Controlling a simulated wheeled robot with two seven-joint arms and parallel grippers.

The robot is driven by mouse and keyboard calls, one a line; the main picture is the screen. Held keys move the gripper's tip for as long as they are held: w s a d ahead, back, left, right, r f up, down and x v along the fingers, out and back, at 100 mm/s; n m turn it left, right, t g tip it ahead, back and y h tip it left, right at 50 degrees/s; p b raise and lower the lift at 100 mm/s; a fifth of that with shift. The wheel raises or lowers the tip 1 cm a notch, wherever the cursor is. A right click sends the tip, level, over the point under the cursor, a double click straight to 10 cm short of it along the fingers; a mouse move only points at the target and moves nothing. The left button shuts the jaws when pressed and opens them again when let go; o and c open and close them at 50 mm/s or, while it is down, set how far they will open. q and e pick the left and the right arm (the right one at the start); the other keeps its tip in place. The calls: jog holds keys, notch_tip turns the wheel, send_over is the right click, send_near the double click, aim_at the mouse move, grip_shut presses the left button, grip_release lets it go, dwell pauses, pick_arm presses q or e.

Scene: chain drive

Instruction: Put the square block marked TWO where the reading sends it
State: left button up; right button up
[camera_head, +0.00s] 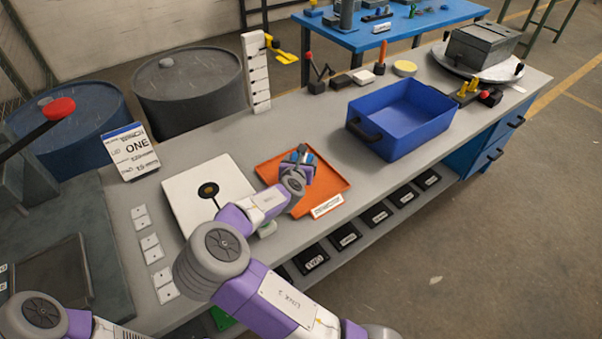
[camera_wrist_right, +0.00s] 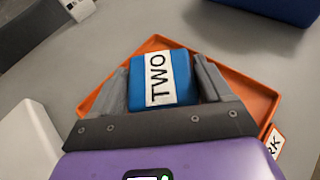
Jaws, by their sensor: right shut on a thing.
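The blue square block (camera_wrist_right: 135,92) has a white label reading TWO. It sits between the two grey fingers of my right gripper (camera_wrist_right: 165,85), which is shut on it. In the head view the right gripper (camera_head: 303,163) is over the orange tray (camera_head: 333,178), and the block is mostly hidden by it. I cannot tell whether the block touches the tray floor. A white plate (camera_head: 232,190) with a black disc lies left of the tray. A card stand reading ONE (camera_head: 131,154) stands at the back left. My left gripper is not in view.
A blue bin (camera_head: 408,137) stands right of the tray. A white stepped post (camera_head: 256,75) stands at the back edge. Small white tiles (camera_head: 151,249) lie at the left. Black labelled boxes (camera_head: 345,236) line the shelf below. A grey box (camera_head: 482,47) sits far right.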

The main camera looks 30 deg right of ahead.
jog(key=shift+f+b, duration=0.5)
jog(key=shift+f, duration=1.35)
jog(key=shift+f, duration=0.1)
jog(key=o, duration=1.4)
jog(key=shift+f, duration=0.1)
jog(key=shift+r, duration=0.2)
jog(key=shift+s+a+r, duration=0.15)
jog(key=shift+s+a, duration=0.05)
jog(key=shift+a, duration=0.05)
jog(key=p+v, duration=0.3)
jog(key=v, duration=0.8)
jog(key=shift+s, duration=0.25)
